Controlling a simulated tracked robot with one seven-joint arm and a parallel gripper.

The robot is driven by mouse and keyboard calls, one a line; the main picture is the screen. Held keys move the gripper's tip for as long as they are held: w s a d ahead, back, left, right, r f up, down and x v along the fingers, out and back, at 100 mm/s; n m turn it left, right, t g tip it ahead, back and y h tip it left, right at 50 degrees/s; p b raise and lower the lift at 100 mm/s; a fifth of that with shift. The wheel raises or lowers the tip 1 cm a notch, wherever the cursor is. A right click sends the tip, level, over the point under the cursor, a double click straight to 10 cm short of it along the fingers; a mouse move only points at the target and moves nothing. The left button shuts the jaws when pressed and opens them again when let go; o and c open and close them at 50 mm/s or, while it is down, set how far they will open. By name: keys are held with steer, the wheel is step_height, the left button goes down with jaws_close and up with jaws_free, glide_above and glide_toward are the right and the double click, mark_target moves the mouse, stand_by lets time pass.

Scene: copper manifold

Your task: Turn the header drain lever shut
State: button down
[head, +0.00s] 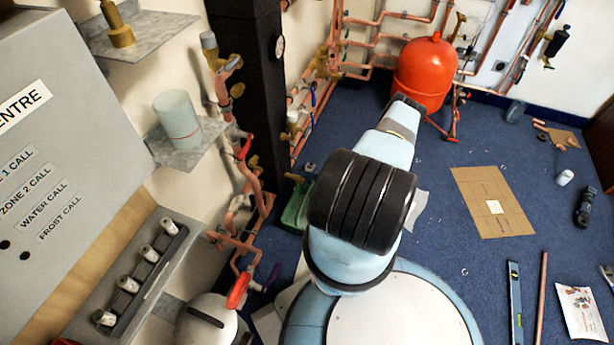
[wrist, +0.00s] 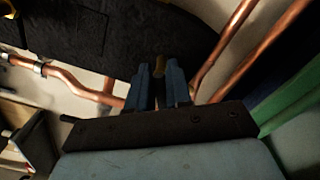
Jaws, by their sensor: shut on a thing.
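In the wrist view my gripper (wrist: 160,82) has its two dark blue fingers close together. In the head view my arm covers my gripper. A brass fitting (head: 294,178) shows just left of my arm, above a green container (head: 297,208); I cannot tell whether it is the piece in the jaws.
Copper pipes (wrist: 232,40) run close to the right of the fingers, and another (wrist: 75,84) lies left. A black column (head: 250,80) stands beside the pipework. A red-handled lever (head: 238,290) is lower left. An orange vessel (head: 424,75) stands at the back.

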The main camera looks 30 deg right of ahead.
steer(key=m, duration=0.3)
steer(key=f+m, duration=0.1)
steer(key=m, duration=0.1)
steer(key=shift+w+d+f, duration=0.1)
steer(key=shift+w+d, duration=0.05)
steer(key=shift+d, duration=0.2)
steer(key=shift+f+m, duration=0.2)
steer(key=shift+m, duration=0.8)
steer(key=c, duration=1.1)
jaws_free()
steer(key=shift+a+f, duration=0.1)
steer(key=v, duration=1.3)
steer(key=shift+s+d, duration=0.25)
steer(key=shift+s, duration=0.05)
